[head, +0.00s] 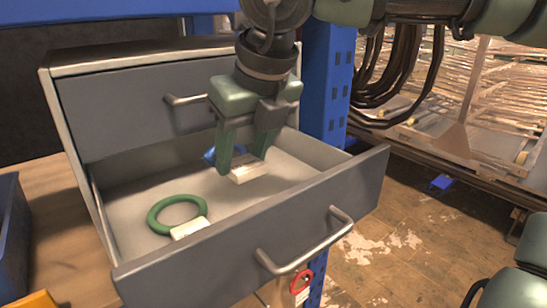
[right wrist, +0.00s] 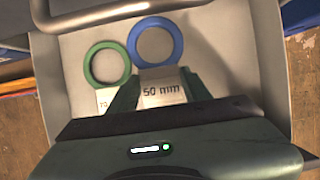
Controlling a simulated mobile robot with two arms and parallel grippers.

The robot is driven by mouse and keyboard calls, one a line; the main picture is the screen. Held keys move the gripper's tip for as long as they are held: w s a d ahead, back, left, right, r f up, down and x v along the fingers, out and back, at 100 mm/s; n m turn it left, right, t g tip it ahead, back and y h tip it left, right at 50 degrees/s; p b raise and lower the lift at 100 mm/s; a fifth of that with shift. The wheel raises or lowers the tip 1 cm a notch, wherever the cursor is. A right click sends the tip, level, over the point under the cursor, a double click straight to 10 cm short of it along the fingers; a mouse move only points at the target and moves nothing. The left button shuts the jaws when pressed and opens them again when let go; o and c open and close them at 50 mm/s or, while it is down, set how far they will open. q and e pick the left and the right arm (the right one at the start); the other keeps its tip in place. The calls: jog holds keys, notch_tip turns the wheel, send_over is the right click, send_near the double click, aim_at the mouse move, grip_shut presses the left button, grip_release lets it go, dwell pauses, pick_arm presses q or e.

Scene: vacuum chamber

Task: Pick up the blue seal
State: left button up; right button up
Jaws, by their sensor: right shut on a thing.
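The blue seal is a ring with a white tag reading "50 mm". In the right wrist view the blue seal (right wrist: 178,42) lies at the far side of my fingers, its tag between them. In the head view the blue seal (head: 209,156) shows only partly behind my right gripper (head: 243,170). My right gripper is inside the open drawer (head: 255,225), pointing down, shut on the seal's tag (head: 247,172). A green seal (head: 160,206) with a white tag lies in the drawer to the left. My left gripper cannot be made out.
The drawer is pulled out from a grey cabinet (head: 100,110); a closed drawer with a handle is above it. A blue post (head: 328,90) stands right of the cabinet. A blue bin (head: 12,235) is at the left edge. A red tag (head: 300,284) hangs below the drawer.

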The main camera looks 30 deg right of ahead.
jog(key=a, duration=0.8)
jog(key=shift+b, duration=0.4)
jog(key=shift+a+p, duration=0.45)
jog(key=shift+a, duration=1)
